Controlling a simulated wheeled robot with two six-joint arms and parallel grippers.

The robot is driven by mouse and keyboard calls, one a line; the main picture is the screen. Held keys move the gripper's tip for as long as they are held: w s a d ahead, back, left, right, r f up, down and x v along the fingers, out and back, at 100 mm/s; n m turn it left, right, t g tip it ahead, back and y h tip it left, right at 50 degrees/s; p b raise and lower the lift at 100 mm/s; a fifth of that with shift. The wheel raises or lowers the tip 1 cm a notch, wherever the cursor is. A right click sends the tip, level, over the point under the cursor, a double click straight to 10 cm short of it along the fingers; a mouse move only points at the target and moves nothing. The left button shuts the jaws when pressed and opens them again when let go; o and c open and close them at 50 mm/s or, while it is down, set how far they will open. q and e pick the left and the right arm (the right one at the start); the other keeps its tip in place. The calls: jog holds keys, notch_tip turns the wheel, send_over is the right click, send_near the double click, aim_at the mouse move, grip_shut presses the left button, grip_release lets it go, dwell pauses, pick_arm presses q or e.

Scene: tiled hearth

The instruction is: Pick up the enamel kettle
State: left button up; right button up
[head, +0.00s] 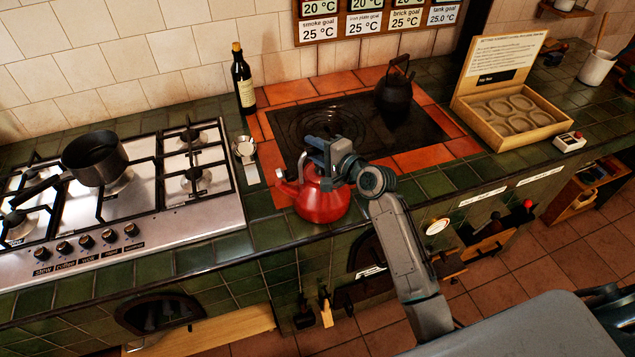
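The red enamel kettle (322,204) stands upright on the green tiled counter near its front edge, just right of the gas hob. Its spout points left. My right gripper (318,160) is over the top of the kettle, at its handle. The gripper covers most of the handle and the top, so I cannot tell whether the fingers are open or closed around it. My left gripper is not in view.
A steel gas hob (225,205) with a dark saucepan (94,158) is at left. A wine bottle (243,82) stands behind the kettle. A black kettle (394,95) sits on the dark hotplate (340,118). A wooden box (505,110) is at right.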

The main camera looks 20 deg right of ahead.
jog(key=shift+x, duration=0.85)
jog(key=shift+s, duration=0.1)
grip_shut()
dwell(0.6)
